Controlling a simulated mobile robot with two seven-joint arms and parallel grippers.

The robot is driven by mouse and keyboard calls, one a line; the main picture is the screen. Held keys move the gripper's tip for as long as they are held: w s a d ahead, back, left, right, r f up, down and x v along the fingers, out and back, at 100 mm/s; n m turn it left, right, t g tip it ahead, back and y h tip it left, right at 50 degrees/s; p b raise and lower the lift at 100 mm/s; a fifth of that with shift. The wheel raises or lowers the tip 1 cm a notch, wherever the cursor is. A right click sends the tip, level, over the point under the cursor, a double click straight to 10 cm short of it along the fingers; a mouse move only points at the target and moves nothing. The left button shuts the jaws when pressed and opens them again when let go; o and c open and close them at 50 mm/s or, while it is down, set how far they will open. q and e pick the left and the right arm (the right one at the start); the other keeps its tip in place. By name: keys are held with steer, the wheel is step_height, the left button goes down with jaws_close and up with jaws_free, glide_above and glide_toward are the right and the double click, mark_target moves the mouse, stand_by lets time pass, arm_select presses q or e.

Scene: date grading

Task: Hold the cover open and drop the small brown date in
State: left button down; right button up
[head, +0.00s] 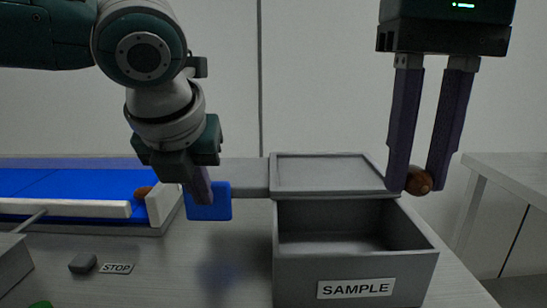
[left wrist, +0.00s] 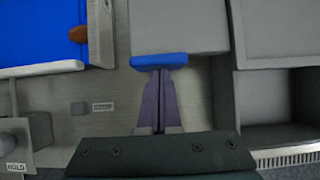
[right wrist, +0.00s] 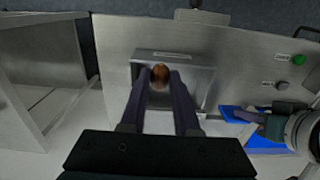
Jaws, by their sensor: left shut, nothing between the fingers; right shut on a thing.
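The small brown date (head: 418,181) is between the fingertips of my right gripper (head: 420,184), shut on it. In the head view it appears level with the rim, at the back right of the grey SAMPLE box (head: 305,270). In the right wrist view the date (right wrist: 160,73) lies in line with the box opening. The box is open at the front; its grey cover (head: 325,172) shows at the back. My left gripper (left wrist: 158,75) is shut and empty, its fingertips at a blue pad (left wrist: 159,60) left of the box. I cannot tell whether the pad joins the cover.
A blue conveyor (head: 65,183) at the left carries another brown date (head: 142,191) near its end block. A dark button (head: 83,263) sits beside the STOP label. A grey table (head: 510,170) stands at the right. Counter between the button and box is clear.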

steer(key=w+a, duration=0.3)
steer(key=w, duration=0.4)
step_height(320, 180, down, 6)
steer(key=shift+s+f, duration=0.1)
steer(key=o, duration=1)
steer(key=shift+o, duration=0.2)
steer(key=o, duration=0.4)
steer(key=shift+o, duration=0.2)
